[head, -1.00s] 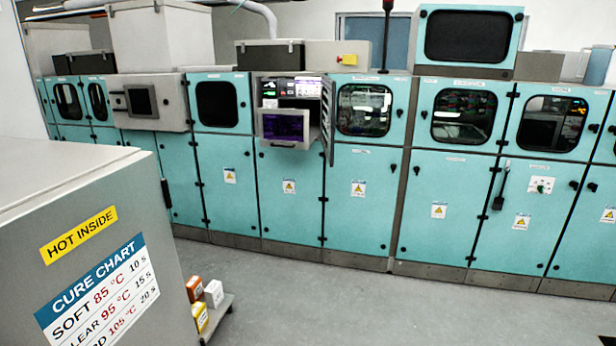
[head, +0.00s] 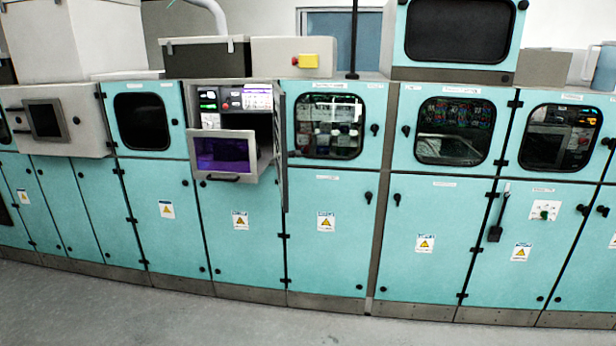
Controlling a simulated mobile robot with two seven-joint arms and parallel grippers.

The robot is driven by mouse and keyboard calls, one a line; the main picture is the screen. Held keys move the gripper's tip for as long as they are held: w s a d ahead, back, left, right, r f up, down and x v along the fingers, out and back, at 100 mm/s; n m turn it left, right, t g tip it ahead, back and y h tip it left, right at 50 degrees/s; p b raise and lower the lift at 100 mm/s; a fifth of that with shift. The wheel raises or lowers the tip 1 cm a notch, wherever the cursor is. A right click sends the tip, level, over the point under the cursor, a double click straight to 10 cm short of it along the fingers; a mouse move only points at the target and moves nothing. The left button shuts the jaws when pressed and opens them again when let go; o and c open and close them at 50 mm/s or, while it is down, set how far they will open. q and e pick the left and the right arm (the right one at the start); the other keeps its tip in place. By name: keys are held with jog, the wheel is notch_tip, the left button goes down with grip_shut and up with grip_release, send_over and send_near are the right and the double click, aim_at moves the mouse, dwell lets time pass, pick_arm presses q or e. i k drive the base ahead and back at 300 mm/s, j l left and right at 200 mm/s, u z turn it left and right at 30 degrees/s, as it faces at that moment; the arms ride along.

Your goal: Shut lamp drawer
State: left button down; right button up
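The lamp drawer (head: 224,156) sticks out of an open bay in the row of teal cabinets, left of the middle in the head view. Its grey front has a dark purple window and a dark handle (head: 222,179) low down. Above it, inside the bay, is a lit control panel (head: 235,103) with green displays and a red button. A bay door (head: 279,128) stands swung open at the drawer's right side. Neither of my grippers shows in the head view.
Teal cabinets with shut windowed doors (head: 328,127) run along the wall. The grey floor (head: 190,318) in front is clear.

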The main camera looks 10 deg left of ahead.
aim_at(252, 166)
jog(key=i+j+z, duration=0.1)
jog(key=i, duration=0.4)
jog(key=i+j+z, duration=0.1)
jog(key=i, duration=0.35)
jog(key=i+j+z, duration=0.1)
jog(key=i+j, duration=0.2)
jog(key=i, duration=0.15)
jog(key=i+j, duration=0.15)
jog(key=j, duration=0.2)
jog(key=i+j+z, duration=0.15)
jog(key=j, duration=0.2)
jog(key=i+j, duration=0.1)
jog(key=j, duration=0.25)
jog(key=i+z, duration=0.05)
